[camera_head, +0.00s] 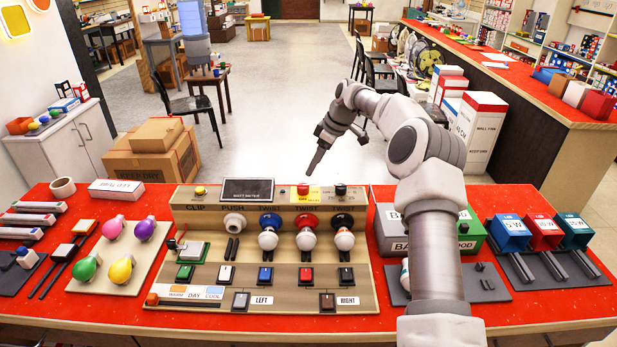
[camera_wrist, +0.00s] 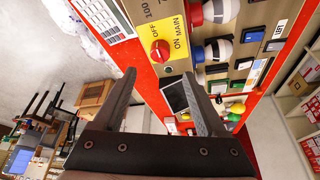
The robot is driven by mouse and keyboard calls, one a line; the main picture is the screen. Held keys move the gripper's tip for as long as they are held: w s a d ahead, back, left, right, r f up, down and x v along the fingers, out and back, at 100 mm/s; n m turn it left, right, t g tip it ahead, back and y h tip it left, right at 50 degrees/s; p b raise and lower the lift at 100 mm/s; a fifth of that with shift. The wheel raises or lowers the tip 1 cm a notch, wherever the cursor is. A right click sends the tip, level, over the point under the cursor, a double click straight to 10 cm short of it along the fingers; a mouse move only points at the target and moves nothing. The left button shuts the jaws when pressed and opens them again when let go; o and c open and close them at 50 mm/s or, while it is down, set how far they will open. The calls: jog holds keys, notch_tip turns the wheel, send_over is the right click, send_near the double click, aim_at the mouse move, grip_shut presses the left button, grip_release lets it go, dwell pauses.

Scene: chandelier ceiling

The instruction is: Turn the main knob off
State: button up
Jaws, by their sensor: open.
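The main knob (camera_wrist: 160,50) is a small red knob on a yellow plate (camera_wrist: 176,38) marked OFF, ON and MAIN. It also shows in the head view (camera_head: 303,189) at the back middle of the beige test panel (camera_head: 372,293). I cannot tell for sure which mark the knob points to. My gripper (camera_head: 313,172) is above and behind the panel's back edge, near the knob. In the wrist view my gripper (camera_wrist: 160,76) is open and empty. The knob appears just beyond the fingertips and between them, apart from both.
A dark meter screen (camera_head: 247,190) stands left of the knob and a dark knob (camera_head: 340,190) right of it. Bulbs (camera_head: 307,239) and switches (camera_head: 265,277) fill the panel in front. Boxes (camera_head: 405,228) stand to the right.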

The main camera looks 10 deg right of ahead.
jog(key=v, duration=0.8)
jog(key=shift+r, duration=0.1)
jog(key=s+a+r+m+h, duration=0.2)
jog(key=s+a+r, duration=0.2)
jog(key=s+r, duration=0.45)
jog(key=s+a+r+m+h, duration=0.2)
jog(key=s+a+r, duration=0.25)
jog(key=s, duration=0.65)
jog(key=s+d+f+m+t, duration=0.1)
jog(key=s+f+m, duration=0.2)
jog(key=s, duration=0.9)
jog(key=s+d+f+m+t, duration=0.1)
jog(key=s+f+m+t, duration=0.1)
jog(key=s, duration=1.1)
jog(key=shift+s+d+f+m, duration=0.2)
jog(key=shift+f+m, duration=0.35)
jog(key=shift+m, duration=0.65)
